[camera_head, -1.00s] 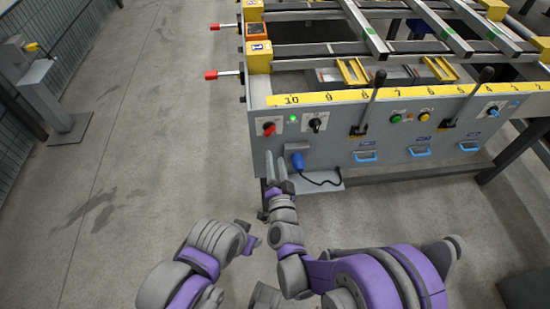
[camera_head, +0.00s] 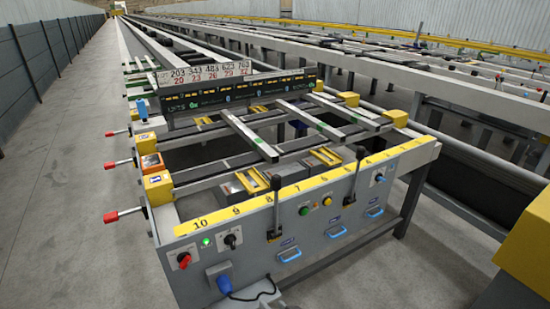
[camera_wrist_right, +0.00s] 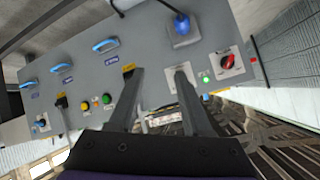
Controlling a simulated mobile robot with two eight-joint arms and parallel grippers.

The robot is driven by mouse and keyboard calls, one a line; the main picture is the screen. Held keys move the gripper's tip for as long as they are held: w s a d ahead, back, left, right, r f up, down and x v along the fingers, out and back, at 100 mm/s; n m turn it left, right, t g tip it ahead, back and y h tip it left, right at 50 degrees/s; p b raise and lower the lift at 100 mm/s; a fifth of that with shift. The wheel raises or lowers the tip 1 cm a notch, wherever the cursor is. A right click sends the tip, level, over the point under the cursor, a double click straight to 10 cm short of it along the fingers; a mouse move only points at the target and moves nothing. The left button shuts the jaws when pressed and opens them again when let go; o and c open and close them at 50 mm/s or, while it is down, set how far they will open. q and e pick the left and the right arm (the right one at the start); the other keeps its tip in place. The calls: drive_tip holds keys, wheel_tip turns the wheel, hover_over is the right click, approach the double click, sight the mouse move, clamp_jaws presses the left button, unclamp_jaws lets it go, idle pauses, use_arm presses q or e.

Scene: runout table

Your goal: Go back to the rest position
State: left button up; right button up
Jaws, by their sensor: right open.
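My right gripper (camera_wrist_right: 156,75) shows in the right wrist view, its two grey fingers apart with nothing between them. It is in front of the table's grey control panel (camera_wrist_right: 145,55), which appears turned over there. One finger overlaps the panel area between the blue plug (camera_wrist_right: 181,25) and the green light (camera_wrist_right: 205,78); I cannot tell any contact. My left gripper is in neither current view.
The panel carries a red knob (camera_head: 184,260), a black switch (camera_head: 231,240), upright levers (camera_head: 274,205) and blue handles (camera_head: 289,253). Red-tipped rods (camera_head: 112,216) stick out left. A yellow block (camera_head: 530,240) stands at right. The floor (camera_head: 65,210) at left is clear.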

drive_tip(key=s+d+f+g+h, duration=0.3)
drive_tip(key=s+d+g+h, duration=0.25)
drive_tip(key=s+d, duration=1.3)
use_arm(q)
wheel_tip(320, 180, up, 22)
drive_tip(key=w+t+p, duration=0.1)
drive_tip(key=p, duration=1.8)
drive_tip(key=shift+w, duration=0.35)
use_arm(e)
wheel_tip(320, 180, up, 22)
drive_tip(key=w, duration=0.1)
drive_tip(key=shift+w+a+t, duration=0.15)
drive_tip(key=shift+a+t, duration=0.25)
drive_tip(key=shift+t, duration=0.05)
use_arm(q)
drive_tip(key=shift+s, duration=0.15)
use_arm(e)
drive_tip(key=shift+f+y, duration=0.1)
drive_tip(key=shift+y, duration=0.15)
